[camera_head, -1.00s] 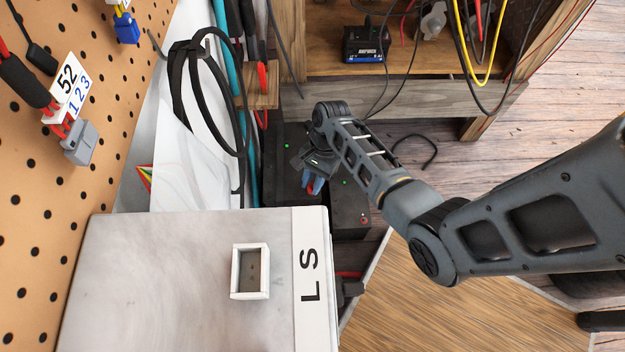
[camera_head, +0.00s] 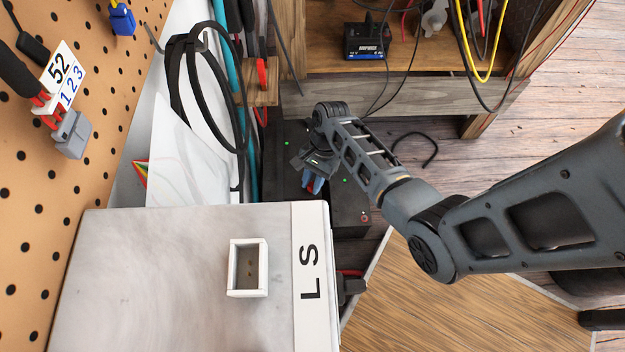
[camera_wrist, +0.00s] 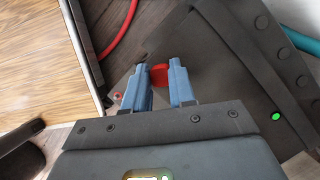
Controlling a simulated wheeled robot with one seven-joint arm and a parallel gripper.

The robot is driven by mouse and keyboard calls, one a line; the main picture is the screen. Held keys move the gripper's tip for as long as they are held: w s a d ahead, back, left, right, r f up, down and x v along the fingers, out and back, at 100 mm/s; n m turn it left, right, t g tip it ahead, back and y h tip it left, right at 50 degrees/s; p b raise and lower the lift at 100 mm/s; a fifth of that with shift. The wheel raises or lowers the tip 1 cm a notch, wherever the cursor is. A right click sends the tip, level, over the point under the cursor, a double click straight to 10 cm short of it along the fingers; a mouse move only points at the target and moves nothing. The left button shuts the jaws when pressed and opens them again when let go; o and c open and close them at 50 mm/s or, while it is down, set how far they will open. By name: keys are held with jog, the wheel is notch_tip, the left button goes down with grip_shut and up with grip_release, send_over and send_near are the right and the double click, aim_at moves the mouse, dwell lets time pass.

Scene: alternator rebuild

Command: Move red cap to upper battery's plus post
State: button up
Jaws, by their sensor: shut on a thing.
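My gripper (camera_head: 313,189) points down over the dark batteries, beyond the grey cabinet. In the wrist view my gripper (camera_wrist: 159,74) has blue fingers closed on the red cap (camera_wrist: 159,76), which shows between the fingertips. A black battery case (camera_wrist: 228,66) with a green dot lies under and right of the fingers. A small red-ringed post (camera_wrist: 118,97) shows left of the fingers. In the head view a dark battery top (camera_head: 349,198) with a red-ringed post (camera_head: 364,218) is right of my gripper. Whether the cap touches anything below is unclear.
The grey cabinet (camera_head: 160,275), with a small white open box (camera_head: 233,270) on top, stands in front. Black cable loops (camera_head: 240,110) hang to the left. A wooden shelf (camera_head: 400,97) with a black charger (camera_head: 366,42) is behind. A red cable (camera_wrist: 119,32) runs beside the battery.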

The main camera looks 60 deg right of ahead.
jog(key=o, duration=0.9)
jog(key=shift+c, duration=0.2)
jog(key=shift+r, duration=0.1)
jog(key=p+v, duration=0.2)
jog(key=v, duration=0.5)
jog(key=shift+d+r, duration=0.2)
jog(key=shift+r, duration=0.05)
